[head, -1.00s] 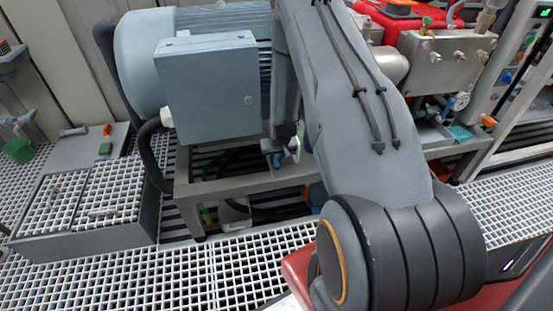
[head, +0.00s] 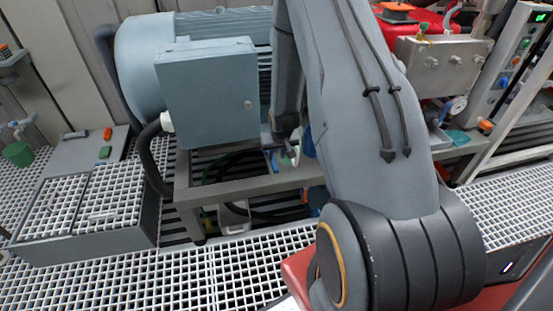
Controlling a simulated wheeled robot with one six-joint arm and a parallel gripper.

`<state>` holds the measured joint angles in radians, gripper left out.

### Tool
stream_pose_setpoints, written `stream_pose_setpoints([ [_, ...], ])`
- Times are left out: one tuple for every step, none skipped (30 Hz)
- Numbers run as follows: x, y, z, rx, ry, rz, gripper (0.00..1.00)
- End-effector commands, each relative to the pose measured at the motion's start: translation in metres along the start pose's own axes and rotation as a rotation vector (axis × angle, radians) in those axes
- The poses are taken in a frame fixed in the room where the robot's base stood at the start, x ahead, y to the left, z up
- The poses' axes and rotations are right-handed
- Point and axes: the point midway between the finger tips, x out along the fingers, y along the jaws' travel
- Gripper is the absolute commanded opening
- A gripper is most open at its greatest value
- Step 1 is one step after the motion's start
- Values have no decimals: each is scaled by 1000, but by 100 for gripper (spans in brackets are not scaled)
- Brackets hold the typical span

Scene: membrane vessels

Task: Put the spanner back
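I cannot pick out the spanner with certainty. My gripper (head: 286,156) hangs at the end of my arm, in front of the metal frame under the big motor, just right of the grey-blue box. My arm hides part of it. A small shiny piece and a blue piece show at its tip. I cannot tell whether these are part of the gripper, something held, or something behind it. Its fingers are too small and covered to judge.
The grey-blue motor box (head: 207,92) and metal frame (head: 225,188) stand close to my gripper. At left, a grey bench top (head: 70,155) bears a grey bar-like piece, a red block and a green block. A steel manifold (head: 443,66) is at right. White grating (head: 110,275) covers the floor.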

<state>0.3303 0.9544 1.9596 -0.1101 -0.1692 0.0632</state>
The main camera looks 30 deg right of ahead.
Motion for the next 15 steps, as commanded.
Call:
stream_pose_setpoints([
  [-11, 0, 0, 0, 1, 0, 26],
  [-16, 0, -1, 0, 2, 0, 26],
  [-22, 0, -1, 0, 2, 0, 26],
  [-26, 0, 0, 0, 1, 0, 26],
  [-30, 0, -1, 0, 1, 0, 26],
  [-34, 0, -1, 0, 1, 0, 26],
  [-36, 0, 0, 0, 1, 0, 26],
  [-38, 0, 0, 0, 0, 0, 26],
  [-41, 0, 0, -1, -1, 0, 26],
  [-43, -1, 0, -2, -1, 0, 26],
  [-47, -2, -1, -4, -2, -1, 26],
  [-52, -6, -2, -9, -5, -2, 26],
  [-58, -10, -3, -13, -8, -3, 26],
  [-66, -14, -4, -20, -13, -4, 26],
  [-78, -23, -6, -32, -21, -7, 26],
])
